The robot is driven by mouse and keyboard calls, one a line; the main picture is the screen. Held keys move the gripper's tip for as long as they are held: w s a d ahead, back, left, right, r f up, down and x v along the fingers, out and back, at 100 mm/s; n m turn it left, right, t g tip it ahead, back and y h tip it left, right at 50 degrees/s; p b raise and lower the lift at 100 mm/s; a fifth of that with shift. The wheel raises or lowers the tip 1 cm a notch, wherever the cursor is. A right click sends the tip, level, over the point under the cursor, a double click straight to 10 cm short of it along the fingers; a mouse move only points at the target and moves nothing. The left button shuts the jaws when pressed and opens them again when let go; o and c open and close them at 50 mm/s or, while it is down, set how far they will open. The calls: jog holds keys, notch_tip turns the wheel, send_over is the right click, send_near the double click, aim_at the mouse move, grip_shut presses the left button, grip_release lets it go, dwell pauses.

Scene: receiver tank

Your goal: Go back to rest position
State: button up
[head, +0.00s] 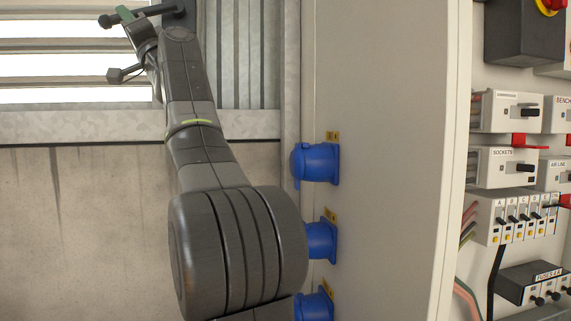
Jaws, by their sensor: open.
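My arm rises from the bottom middle of the head view and bends to the upper left. My gripper (112,48) is at its end, in front of the bright slatted window. Its two dark fingers stand well apart, so it is open. I see nothing held between them. Part of the gripper's body is hidden by my arm's wrist.
A tall grey cabinet side (385,130) stands right of my arm, with blue sockets (318,162) on it; my arm partly covers the lower ones. Switch boxes (505,165) and a dark emergency-stop box (522,35) are further right. The wall left of my arm is clear.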

jog(key=p+x, duration=0.2)
jog(key=x, duration=0.1)
jog(key=shift+w+a+r, duration=0.15)
jog(key=shift+a+r, duration=0.05)
jog(key=shift+r, duration=0.15)
jog(key=shift+p+x, duration=0.95)
jog(key=shift+x, duration=0.05)
jog(key=shift+a+f, duration=0.1)
jog(key=shift+a, duration=0.05)
